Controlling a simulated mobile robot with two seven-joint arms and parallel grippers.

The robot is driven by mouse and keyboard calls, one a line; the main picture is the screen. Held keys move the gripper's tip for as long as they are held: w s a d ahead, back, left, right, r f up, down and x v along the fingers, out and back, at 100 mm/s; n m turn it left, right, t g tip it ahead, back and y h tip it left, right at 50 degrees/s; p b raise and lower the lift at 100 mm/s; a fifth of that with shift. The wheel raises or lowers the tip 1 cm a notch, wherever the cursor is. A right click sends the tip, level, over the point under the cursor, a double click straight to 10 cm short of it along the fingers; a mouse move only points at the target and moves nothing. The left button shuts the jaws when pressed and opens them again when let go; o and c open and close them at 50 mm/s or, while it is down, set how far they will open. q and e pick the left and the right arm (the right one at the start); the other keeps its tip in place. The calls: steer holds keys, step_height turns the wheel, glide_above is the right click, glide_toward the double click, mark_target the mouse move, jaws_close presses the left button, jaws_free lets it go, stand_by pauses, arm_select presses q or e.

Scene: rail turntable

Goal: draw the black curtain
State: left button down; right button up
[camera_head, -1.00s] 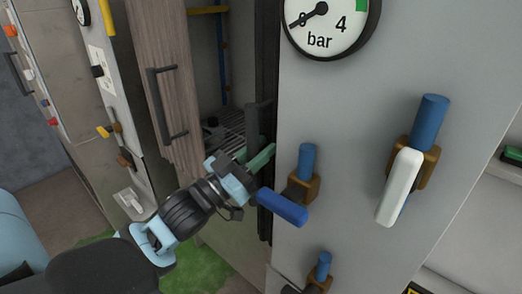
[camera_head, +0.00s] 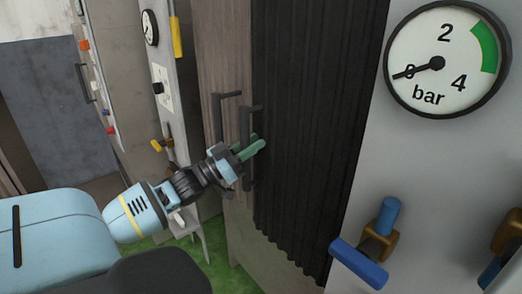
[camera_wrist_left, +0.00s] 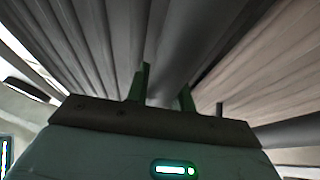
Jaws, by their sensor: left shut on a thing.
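The black curtain (camera_head: 315,120) hangs in vertical folds across the cabinet opening in the head view, from the grey panel on the right to the wooden door on the left. Its dark upright handle (camera_head: 246,124) is at its left edge. My left gripper (camera_head: 250,149) is shut on this handle, its green fingers around the bar. In the left wrist view the two fingers (camera_wrist_left: 162,88) show in front of a grey bar, with folds on both sides. My right gripper is not in view.
The wooden door (camera_head: 212,60) with its own dark handle (camera_head: 218,112) is just left of the curtain edge. A pressure gauge (camera_head: 447,60) and a blue-handled valve (camera_head: 360,262) are on the grey panel at right. Green floor (camera_head: 180,240) shows below my arm.

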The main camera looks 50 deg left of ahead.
arm_select(q)
steer(key=shift+w+a, duration=0.15)
steer(key=shift+a, duration=1.35)
steer(key=shift+w+a, duration=0.1)
steer(key=shift+a, duration=1.35)
steer(key=c, duration=1.6)
jaws_free()
steer(key=shift+o, duration=0.5)
steer(key=shift+a, duration=0.15)
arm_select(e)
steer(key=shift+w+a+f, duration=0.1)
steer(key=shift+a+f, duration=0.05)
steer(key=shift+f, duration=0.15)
arm_select(q)
steer(key=shift+s+f, duration=0.1)
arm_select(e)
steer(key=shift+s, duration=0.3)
arm_select(q)
steer(key=v, duration=0.7)
steer(key=shift+s, duration=0.3)
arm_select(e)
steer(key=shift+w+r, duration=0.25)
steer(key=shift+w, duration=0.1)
